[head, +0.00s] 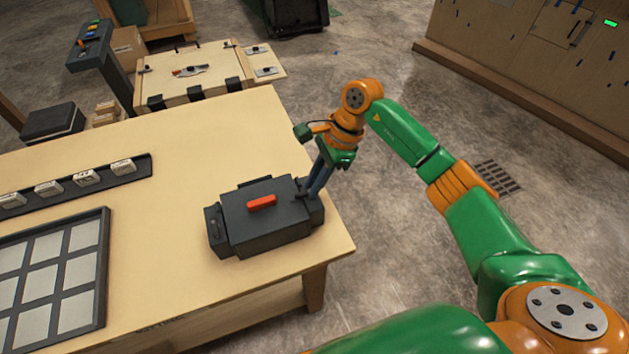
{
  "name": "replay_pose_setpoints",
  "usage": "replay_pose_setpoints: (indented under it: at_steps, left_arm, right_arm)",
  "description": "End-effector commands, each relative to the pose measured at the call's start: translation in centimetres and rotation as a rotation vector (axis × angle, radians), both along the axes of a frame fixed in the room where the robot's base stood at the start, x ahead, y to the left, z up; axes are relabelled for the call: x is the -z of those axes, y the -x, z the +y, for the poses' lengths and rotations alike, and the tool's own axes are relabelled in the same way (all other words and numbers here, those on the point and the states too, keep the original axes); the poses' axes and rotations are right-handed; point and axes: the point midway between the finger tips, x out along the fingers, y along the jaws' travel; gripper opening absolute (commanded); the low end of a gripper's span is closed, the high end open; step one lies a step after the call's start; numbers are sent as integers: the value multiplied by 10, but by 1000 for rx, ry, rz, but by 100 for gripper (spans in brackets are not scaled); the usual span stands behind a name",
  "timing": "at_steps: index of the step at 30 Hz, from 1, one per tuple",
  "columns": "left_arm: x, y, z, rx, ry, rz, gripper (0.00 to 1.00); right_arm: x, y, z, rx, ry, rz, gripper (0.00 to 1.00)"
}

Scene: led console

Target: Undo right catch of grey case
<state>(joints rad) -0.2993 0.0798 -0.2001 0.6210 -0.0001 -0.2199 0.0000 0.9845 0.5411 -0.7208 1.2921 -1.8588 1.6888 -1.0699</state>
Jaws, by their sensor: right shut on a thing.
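The grey case (262,222) is a dark box with a red handle (261,203) on its lid, standing near the right end of the wooden table. Its lid looks closed. The left catch (213,229) shows as a dark block on its left end. My right gripper (305,195) reaches down to the case's right end, with its fingers shut on the right catch (317,211). The fingers hide part of that catch, and I cannot tell whether it is still fastened. My left gripper is not in view.
The wooden table (160,250) holds a dark grid tray (104,285) at the left and a dark rail (140,167) with several pale blocks behind it. A wooden crate (170,92) with dark straps stands beyond the table. The table around the case is clear.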

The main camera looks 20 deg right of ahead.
Motion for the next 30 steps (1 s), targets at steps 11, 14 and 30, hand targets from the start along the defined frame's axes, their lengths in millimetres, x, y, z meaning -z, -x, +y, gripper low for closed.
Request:
replay_pose_setpoints:
  at_steps: [11, 14, 30]
  left_arm:
    - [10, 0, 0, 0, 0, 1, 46]
    - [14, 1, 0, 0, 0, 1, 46]
    - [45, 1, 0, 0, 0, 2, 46]
  right_arm:
    - [1, 3, 0, 247, -1, -4, 0]
    - [2, 4, 0, 341, 0, -5, 0]
    - [3, 8, 4, 853, -2, -7, 0]
